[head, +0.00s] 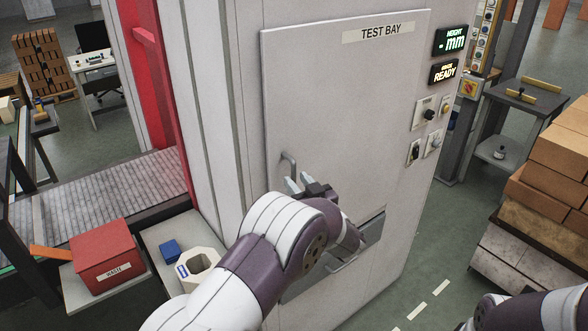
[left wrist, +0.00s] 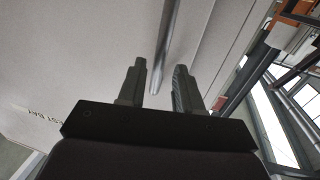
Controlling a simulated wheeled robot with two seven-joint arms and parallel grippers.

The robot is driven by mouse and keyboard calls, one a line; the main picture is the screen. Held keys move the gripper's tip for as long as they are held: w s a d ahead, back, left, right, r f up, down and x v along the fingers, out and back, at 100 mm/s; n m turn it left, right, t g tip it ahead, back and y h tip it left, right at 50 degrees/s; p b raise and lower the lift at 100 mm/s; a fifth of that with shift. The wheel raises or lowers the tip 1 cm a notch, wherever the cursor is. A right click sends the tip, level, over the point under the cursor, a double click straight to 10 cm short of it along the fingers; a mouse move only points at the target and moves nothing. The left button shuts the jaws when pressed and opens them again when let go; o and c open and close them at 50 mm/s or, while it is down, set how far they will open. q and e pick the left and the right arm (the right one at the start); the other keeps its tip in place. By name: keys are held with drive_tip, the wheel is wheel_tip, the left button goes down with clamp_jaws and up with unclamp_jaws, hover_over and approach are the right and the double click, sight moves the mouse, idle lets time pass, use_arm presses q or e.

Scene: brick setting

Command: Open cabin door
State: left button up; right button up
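The cabin door (head: 345,105) is a pale grey panel labelled TEST BAY and looks closed in the head view. Its slim metal handle (head: 287,160) is near the door's left edge, partly hidden lower down by my left gripper. My left gripper (head: 299,182) is at the handle's lower part. In the left wrist view, my left gripper (left wrist: 159,80) has its fingers apart, with the handle bar (left wrist: 168,40) reaching between the fingertips. Neither finger clearly presses on it. My right gripper is out of view; only part of the right arm shows at bottom right.
A height display (head: 451,41) and knobs are on the cabin right of the door. A red waste bin (head: 103,257) and a shelf with a blue block (head: 169,250) and a pale hollow part (head: 199,268) stand at left.

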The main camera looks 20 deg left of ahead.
sight(294, 178)
use_arm(q)
drive_tip(key=x, duration=0.3)
drive_tip(key=shift+w+a+f, duration=0.1)
drive_tip(key=shift+w+f, duration=0.1)
drive_tip(key=shift+w, duration=0.1)
drive_tip(key=shift+s+r, duration=0.15)
drive_tip(key=shift+s, duration=0.1)
clamp_jaws()
drive_tip(key=shift+d, duration=0.25)
